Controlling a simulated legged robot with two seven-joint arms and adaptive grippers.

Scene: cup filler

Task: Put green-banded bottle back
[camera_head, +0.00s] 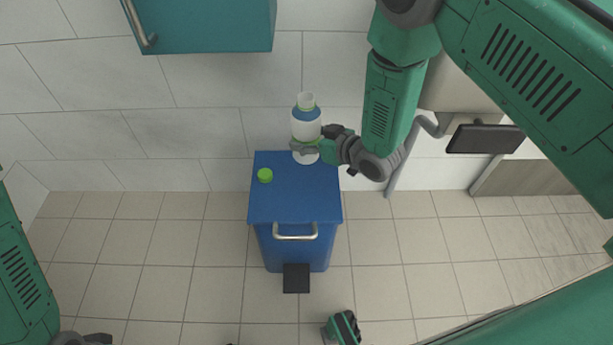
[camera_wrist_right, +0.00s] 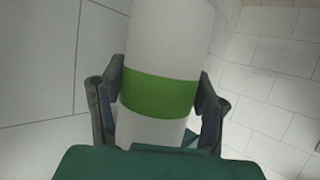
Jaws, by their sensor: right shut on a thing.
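The green-banded bottle (camera_head: 306,125) is white with a blue band near its top and a green band lower down. It stands upright over the back right part of the blue cabinet's top; I cannot tell whether its base touches. My right gripper (camera_head: 306,145) is shut on it from the right, around the green band. In the right wrist view the green band of the bottle (camera_wrist_right: 160,95) shows between the two fingers of my right gripper (camera_wrist_right: 157,105).
A teal wall cupboard (camera_head: 205,25) hangs above left. A sink (camera_head: 460,90) is at the right. The floor at left is clear.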

